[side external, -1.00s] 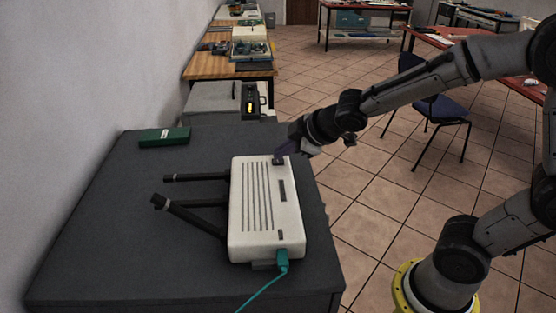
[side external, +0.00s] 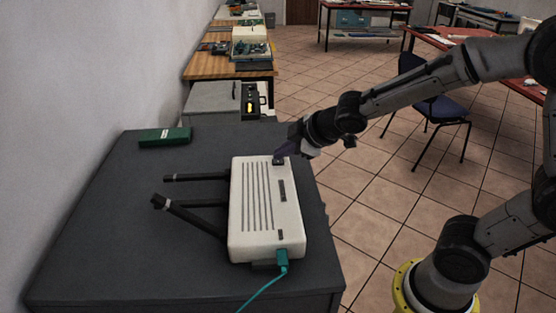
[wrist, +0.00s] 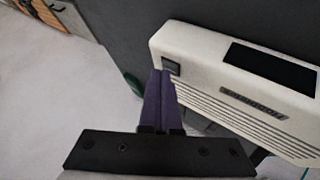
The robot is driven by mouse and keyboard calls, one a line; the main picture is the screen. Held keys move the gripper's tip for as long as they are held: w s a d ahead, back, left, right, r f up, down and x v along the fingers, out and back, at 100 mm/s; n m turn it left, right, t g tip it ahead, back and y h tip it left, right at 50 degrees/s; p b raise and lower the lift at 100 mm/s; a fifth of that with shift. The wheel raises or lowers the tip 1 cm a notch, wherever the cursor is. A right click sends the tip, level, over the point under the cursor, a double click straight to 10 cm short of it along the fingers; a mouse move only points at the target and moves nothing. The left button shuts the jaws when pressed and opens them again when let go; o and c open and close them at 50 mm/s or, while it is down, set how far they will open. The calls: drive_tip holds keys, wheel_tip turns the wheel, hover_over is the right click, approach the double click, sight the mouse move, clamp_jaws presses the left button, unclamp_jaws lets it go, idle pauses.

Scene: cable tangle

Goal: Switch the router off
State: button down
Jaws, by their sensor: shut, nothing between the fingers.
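The white router (side external: 262,212) lies on the dark grey cabinet top, its slotted face up and black antennas pointing left. A small black rocker switch (side external: 279,160) sits at its far end; it also shows in the wrist view (wrist: 171,67). My gripper (side external: 280,153) is shut and empty, its purple fingertips right at the switch in the side view. In the wrist view the fingertips (wrist: 161,74) appear just beside the switch. I cannot tell whether they touch it, nor which way the rocker is tipped. A teal cable plug (side external: 282,258) sits in the router's near end.
The dark grey cabinet top (side external: 110,235) has free room left of the antennas. A green box (side external: 165,137) lies at its back left. The white wall (side external: 90,90) runs along the left side. The teal cable trails off toward the front.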

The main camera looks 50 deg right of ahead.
sight(283, 163)
drive_tip(key=shift+r, duration=0.65)
drive_tip(key=shift+r, duration=0.1)
drive_tip(key=shift+r, duration=2.4)
drive_tip(key=shift+r, duration=0.1)
drive_tip(key=s+d+r+m, duration=0.1)
drive_tip(key=s+r, duration=0.2)
drive_tip(key=s, duration=0.2)
drive_tip(key=s+r+m, duration=0.2)
drive_tip(key=s+r, duration=0.1)
drive_tip(key=s, duration=0.2)
drive_tip(key=s+f+m+g, duration=0.1)
drive_tip(key=s+f+m, duration=0.1)
drive_tip(key=s+f, duration=0.2)
drive_tip(key=s+a+f+m+g, duration=0.1)
drive_tip(key=s+f+m+g, duration=0.1)
drive_tip(key=s, duration=0.8)
drive_tip(key=shift+f+m+g, duration=0.3)
drive_tip(key=shift+f+m, duration=0.4)
drive_tip(key=shift+f, duration=0.2)
